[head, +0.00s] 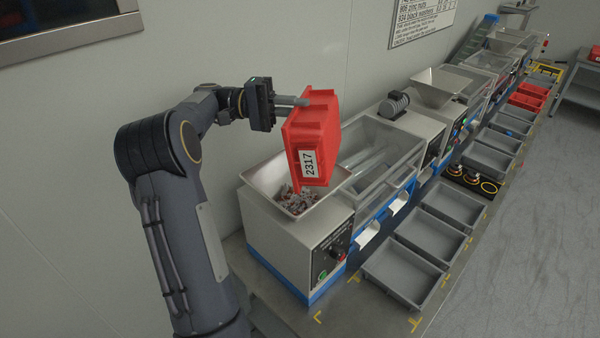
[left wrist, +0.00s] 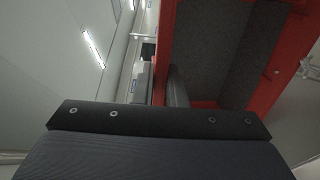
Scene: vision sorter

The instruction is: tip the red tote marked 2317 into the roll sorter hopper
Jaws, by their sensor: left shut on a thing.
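The red tote marked 2317 (head: 318,130) is held steeply tilted above the roll sorter hopper (head: 262,180), its white label facing the camera. My left gripper (head: 298,101) is shut on the tote's upper edge. Part of the hopper is hidden behind the tote. My right gripper is not in view.
The sorter's clear-walled roll section (head: 385,150) stands right of the hopper. Grey trays (head: 405,272) line the bench's front edge. A second metal hopper (head: 438,87) and a small motor (head: 394,105) stand farther back. The wall is close behind the machines.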

